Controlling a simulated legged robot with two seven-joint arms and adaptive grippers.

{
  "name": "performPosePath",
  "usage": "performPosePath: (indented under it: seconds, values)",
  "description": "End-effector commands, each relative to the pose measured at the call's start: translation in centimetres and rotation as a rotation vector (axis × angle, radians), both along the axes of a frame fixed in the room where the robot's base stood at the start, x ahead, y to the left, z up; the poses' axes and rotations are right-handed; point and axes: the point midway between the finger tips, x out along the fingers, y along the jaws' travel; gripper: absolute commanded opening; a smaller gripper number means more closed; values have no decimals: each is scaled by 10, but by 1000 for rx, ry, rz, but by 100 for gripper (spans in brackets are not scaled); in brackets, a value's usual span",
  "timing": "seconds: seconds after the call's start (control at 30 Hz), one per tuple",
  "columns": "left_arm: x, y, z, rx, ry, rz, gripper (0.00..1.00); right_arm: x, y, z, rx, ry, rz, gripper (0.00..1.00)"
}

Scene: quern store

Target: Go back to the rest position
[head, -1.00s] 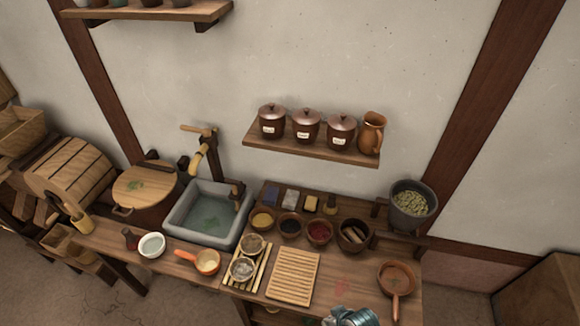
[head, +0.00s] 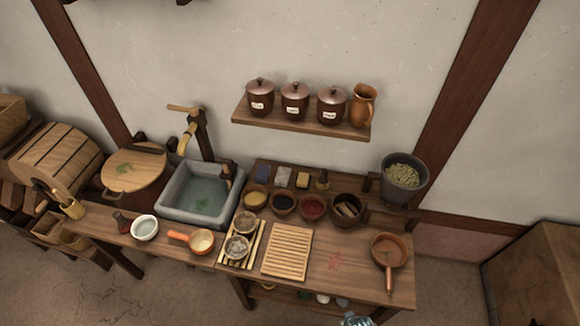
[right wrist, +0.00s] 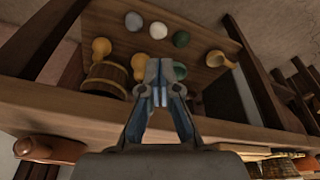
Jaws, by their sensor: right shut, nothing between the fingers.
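My right gripper (right wrist: 160,85) is shut and empty in the right wrist view, with its fingertips together in front of a lower wooden shelf (right wrist: 190,62). In the head view only a small bit of the right gripper (head: 356,320) shows at the bottom edge, below the table's front edge. My left gripper is not in the head view.
The wooden table (head: 340,262) holds a slatted board (head: 287,252), a brown pan (head: 388,250), several bowls and a stone sink (head: 198,194). A wall shelf (head: 300,127) bears lidded jars. The lower shelf holds several round pieces and a wooden tub (right wrist: 104,78).

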Motion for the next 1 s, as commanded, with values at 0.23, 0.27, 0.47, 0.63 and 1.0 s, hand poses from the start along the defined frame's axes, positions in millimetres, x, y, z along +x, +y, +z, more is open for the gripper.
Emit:
performPosePath:
  seconds: [0.23, 0.27, 0.47, 0.63, 1.0]
  values:
    - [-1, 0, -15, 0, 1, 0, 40, -62, -8, -158, -8, 76, 13, 0]
    - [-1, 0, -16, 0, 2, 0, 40, -74, -10, -174, -9, 84, 15, 0]
    - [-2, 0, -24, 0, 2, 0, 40, -153, -24, -249, -16, 130, 26, 0]
    - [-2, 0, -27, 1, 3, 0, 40, -194, -32, -270, -18, 147, 31, 0]
    - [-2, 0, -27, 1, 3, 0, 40, -204, -35, -273, -20, 151, 33, 0]
